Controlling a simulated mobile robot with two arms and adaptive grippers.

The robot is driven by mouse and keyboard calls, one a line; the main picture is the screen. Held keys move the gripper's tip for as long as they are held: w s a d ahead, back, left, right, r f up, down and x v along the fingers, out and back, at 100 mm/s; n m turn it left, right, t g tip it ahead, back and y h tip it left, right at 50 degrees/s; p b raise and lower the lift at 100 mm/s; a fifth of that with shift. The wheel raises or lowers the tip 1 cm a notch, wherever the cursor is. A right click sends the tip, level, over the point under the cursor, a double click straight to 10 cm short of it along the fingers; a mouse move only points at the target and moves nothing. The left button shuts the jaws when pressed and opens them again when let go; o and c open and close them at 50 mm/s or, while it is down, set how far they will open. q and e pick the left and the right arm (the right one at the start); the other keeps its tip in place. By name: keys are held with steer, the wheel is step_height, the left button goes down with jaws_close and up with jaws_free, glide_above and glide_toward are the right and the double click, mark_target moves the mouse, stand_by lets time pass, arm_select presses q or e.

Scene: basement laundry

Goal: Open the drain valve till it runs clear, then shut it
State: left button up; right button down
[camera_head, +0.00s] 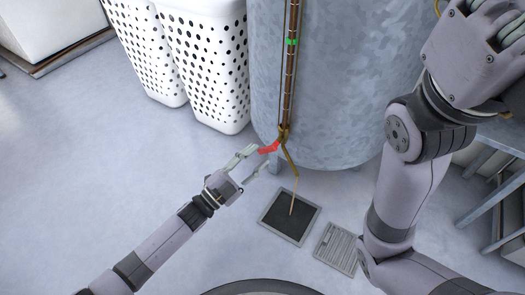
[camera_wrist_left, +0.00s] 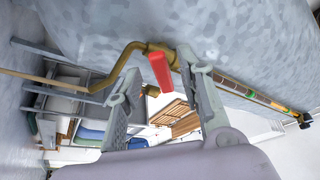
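The drain valve has a red lever (camera_head: 268,148) at the foot of a galvanised tank (camera_head: 345,75). The lever also shows in the left wrist view (camera_wrist_left: 160,69). A brass spout (camera_head: 288,155) curves down from the valve, and a thin yellow-brown stream (camera_head: 294,195) runs from it to a dark square floor drain (camera_head: 276,226). My left gripper (camera_head: 259,160) is open at the lever. In the wrist view its fingers lie on either side of the lever's lower end; contact is unclear. My right gripper (camera_head: 507,28) is raised at the upper right, its fingers partly cut off.
A sight tube (camera_head: 289,75) with a green mark (camera_head: 291,42) runs up the tank's front. White perforated baskets (camera_head: 212,65) stand left of the tank. A grey grate (camera_head: 338,248) lies beside the drain. A metal table (camera_head: 490,165) is at right. Floor at left is clear.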

arm_select(q)
steer(key=v, duration=0.8)
steer(key=shift+s+a, duration=0.2)
